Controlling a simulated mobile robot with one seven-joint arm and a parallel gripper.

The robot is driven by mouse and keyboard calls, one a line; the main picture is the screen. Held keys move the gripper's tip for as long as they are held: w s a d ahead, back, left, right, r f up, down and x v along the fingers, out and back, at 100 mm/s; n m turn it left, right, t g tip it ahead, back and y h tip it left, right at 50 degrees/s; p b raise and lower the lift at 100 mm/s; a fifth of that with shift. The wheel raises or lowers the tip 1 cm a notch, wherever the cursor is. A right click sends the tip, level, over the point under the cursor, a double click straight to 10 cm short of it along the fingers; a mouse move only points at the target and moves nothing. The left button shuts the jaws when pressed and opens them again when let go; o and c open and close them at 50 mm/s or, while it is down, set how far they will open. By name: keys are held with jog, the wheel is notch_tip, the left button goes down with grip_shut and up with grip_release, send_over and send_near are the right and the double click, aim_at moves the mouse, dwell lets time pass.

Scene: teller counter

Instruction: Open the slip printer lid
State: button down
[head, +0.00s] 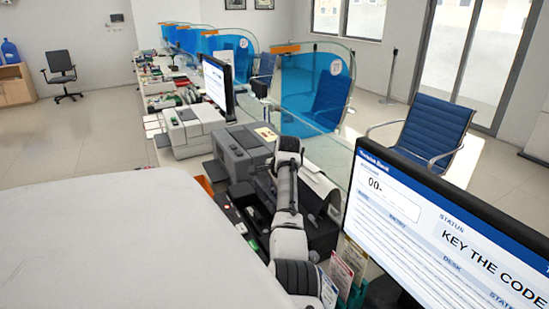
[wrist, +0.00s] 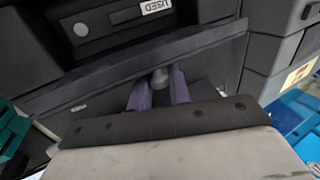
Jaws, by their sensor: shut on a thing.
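In the wrist view, a dark grey machine, apparently the slip printer (wrist: 110,22), fills the top; it has a slot and a label reading "USED". A long dark panel, apparently its lid (wrist: 100,78), runs across in front with a small round grey knob (wrist: 160,79) near its middle. My gripper (wrist: 160,86) is shut on the knob, one purple finger on each side. How far the lid is open I cannot tell. In the head view my arm covers the gripper and the knob.
A grey boxy machine (head: 238,151) and a paler one (head: 190,130) stand farther along the counter. A large monitor (head: 440,235) stands at the right, with leaflet holders (head: 345,275) beside my arm. A glass screen borders the counter's far side.

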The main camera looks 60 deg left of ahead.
jog(key=shift+w+f+g, duration=0.1)
jog(key=shift+w+g, duration=0.1)
jog(key=shift+g, duration=0.1)
jog(key=c, duration=1.3)
grip_release()
jog(key=shift+c, duration=0.2)
jog(key=b+v, duration=0.4)
jog(key=v, duration=1)
jog(key=shift+a+f, duration=0.1)
